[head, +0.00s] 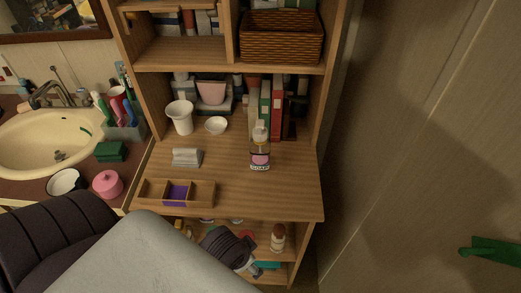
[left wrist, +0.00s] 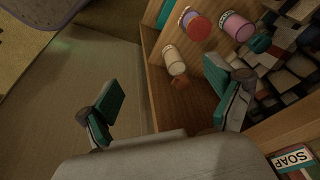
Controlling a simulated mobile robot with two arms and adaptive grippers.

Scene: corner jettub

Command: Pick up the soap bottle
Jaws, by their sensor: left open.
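A clear bottle with a pale top and a pink label (head: 260,150), which looks like the soap bottle, stands upright on the wooden shelf unit's middle surface (head: 235,190). In the left wrist view, a label lettered SOAP (left wrist: 295,160) shows at the lower right corner; I cannot tell whether it is on that same bottle. My left gripper (head: 258,268) is low in front of the lower shelf, below and apart from the bottle. Its fingers (left wrist: 170,105) are spread with nothing between them. My right gripper is not in view.
A white cup (head: 180,117), a small bowl (head: 216,125), books (head: 277,108), a folded cloth (head: 187,157) and a divided tray (head: 150,192) share the middle surface. A cream bottle (head: 278,238) stands on the lower shelf. A wall panel (head: 400,150) rises at right.

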